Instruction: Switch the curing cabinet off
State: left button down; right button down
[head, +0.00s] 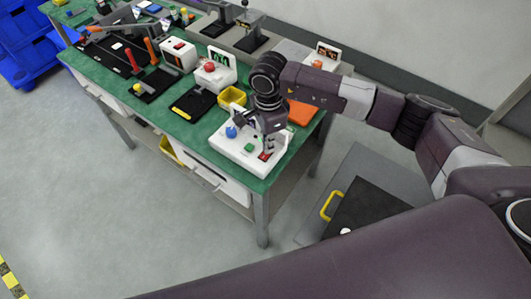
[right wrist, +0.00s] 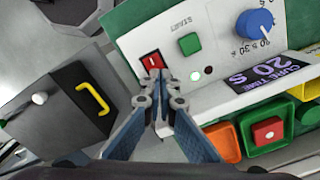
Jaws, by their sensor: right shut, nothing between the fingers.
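A white control panel (head: 225,146) sits at the front right corner of the green bench. It also shows in the right wrist view (right wrist: 150,40) with a blue dial (right wrist: 255,22), a green START button (right wrist: 190,44), two small lamps, one pale (right wrist: 195,76) and one dark red (right wrist: 207,69), and a red rocker switch (right wrist: 152,61). A sign beside it reads CURE TIME 20 S (right wrist: 265,72). My right gripper (head: 267,148) is shut and empty, fingertips pointing down at the red switch; I cannot tell whether they touch it. My left gripper is not in view.
A grey cabinet with a yellow handle (head: 326,206) stands right of the bench. Orange and green bins (right wrist: 224,142) lie beside the panel in the wrist view. Other devices, one with a red button (head: 210,67), stand farther along the bench. The floor in front is clear.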

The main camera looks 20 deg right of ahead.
jog(key=shift+s+f, duration=0.1)
jog(key=shift+f, duration=0.2)
jog(key=shift+r, duration=0.8)
jog(key=shift+r+p, duration=1.35)
jog(key=shift+r, duration=1.4)
jog(key=shift+f, duration=0.1)
